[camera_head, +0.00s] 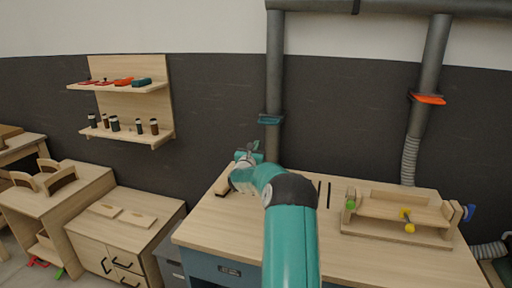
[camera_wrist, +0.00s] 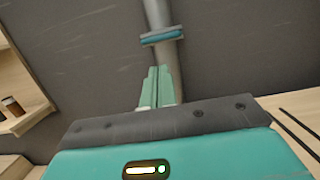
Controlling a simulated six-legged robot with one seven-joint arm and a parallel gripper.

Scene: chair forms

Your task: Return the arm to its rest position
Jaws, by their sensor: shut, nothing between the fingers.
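My teal arm reaches forward over the wooden workbench (camera_head: 262,233) in the head view. My gripper (camera_head: 248,152) is at its far end, above the bench's back left part and in front of the dark wall. In the wrist view my gripper (camera_wrist: 158,72) points toward the wall and a grey pipe. Its two teal fingers lie together, shut, with nothing held between them. My forearm hides part of the bench's middle.
A wooden fixture with coloured knobs (camera_head: 398,214) stands on the bench's right. A wooden piece (camera_head: 224,184) lies at its back left edge. Grey pipes (camera_head: 275,85) run down the wall. A shelf (camera_head: 130,88) with jars hangs left. A cabinet (camera_head: 120,232) stands below it.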

